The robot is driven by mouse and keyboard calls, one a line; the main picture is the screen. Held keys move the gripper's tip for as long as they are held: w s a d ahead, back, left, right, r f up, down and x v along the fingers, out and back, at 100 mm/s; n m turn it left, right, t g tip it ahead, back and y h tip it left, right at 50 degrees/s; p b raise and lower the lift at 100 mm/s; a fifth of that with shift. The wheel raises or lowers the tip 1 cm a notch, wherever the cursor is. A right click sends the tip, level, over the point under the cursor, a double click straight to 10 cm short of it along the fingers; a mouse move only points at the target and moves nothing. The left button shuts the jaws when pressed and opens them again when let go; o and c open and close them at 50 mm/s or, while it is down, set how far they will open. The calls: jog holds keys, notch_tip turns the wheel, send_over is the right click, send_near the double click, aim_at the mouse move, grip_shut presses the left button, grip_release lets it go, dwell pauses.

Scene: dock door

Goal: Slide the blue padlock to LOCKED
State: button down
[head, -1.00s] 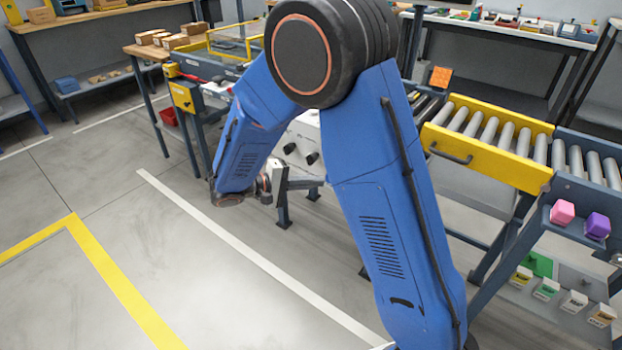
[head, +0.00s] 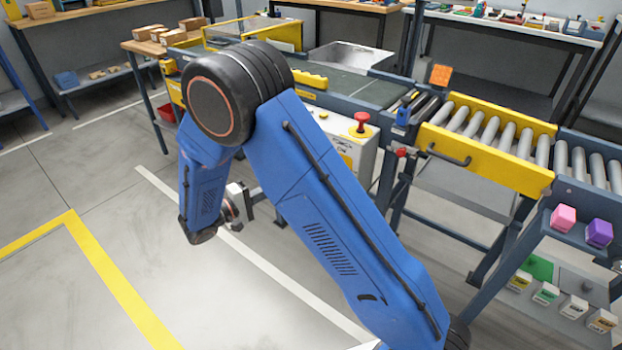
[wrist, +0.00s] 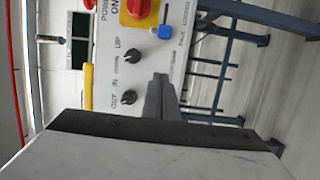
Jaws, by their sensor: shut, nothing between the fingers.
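The blue padlock (wrist: 165,32) is small and shows in the wrist view on the face of a pale control panel (wrist: 108,75), beside a red and yellow rotary switch (wrist: 138,9). My gripper (wrist: 160,80) is shut and empty. Its dark fingertips appear below the padlock in the wrist view, apart from it in the picture; the depth gap is hard to judge. The lettering beside the padlock is too small to read surely. In the head view my arm covers much of the panel box (head: 345,140), and the padlock cannot be made out.
Two black knobs (wrist: 132,57) sit on the panel near the fingers. A red mushroom button (head: 362,120) tops the box in the head view. A roller conveyor with a yellow side rail (head: 480,155) stands to the right. The floor (head: 200,290) in front is open.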

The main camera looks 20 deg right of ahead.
jog(key=shift+d, duration=0.1)
jog(key=d, duration=1.1)
jog(key=shift+w+d, duration=0.25)
jog(key=shift+s+d, duration=0.1)
